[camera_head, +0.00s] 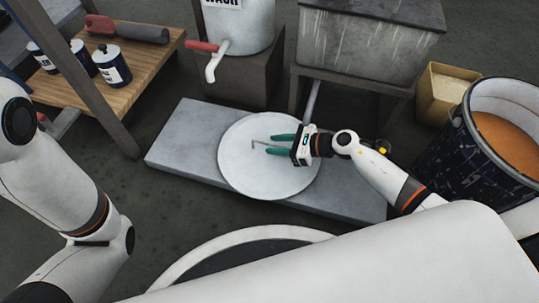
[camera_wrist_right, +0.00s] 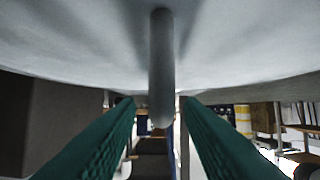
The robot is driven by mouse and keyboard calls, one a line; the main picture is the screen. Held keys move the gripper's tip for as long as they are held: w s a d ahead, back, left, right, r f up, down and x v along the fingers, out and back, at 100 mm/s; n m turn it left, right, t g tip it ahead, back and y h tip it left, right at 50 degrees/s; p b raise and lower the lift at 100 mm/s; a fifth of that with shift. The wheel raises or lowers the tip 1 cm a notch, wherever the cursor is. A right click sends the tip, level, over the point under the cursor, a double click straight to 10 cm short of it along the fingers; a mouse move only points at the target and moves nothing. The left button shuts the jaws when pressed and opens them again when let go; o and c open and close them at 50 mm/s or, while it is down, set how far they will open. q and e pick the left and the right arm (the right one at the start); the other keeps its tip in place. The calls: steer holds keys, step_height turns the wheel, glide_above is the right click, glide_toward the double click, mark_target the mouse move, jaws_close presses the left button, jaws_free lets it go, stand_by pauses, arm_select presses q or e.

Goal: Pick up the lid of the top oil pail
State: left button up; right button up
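The lid (camera_head: 245,170) is a pale round disc in the head view, above a grey slab; it hides whatever is directly beneath it. Its thin grey handle (camera_head: 262,145) is near the middle. My right gripper (camera_head: 270,144) reaches over the lid from the right, its two green fingers apart with the handle between them. In the right wrist view the handle (camera_wrist_right: 162,70) stands between the open fingers, with a gap on each side, and the lid's pale surface (camera_wrist_right: 60,40) fills the top. My left arm shows at the left, its gripper out of view.
The grey slab (camera_head: 182,145) lies under the lid's area. A tank with a tap (camera_head: 216,62) and a grey basin (camera_head: 365,42) stand behind. A drum of orange contents (camera_head: 508,140) is at right. A wooden bench (camera_head: 140,60) with small cans is at back left.

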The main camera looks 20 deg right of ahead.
steer(key=b+x, duration=0.1)
steer(key=x, duration=0.1)
steer(key=shift+w+a+f, duration=0.15)
steer(key=shift+w+a, duration=0.05)
steer(key=shift+a, duration=0.15)
jaws_close()
steer(key=shift+d, duration=0.1)
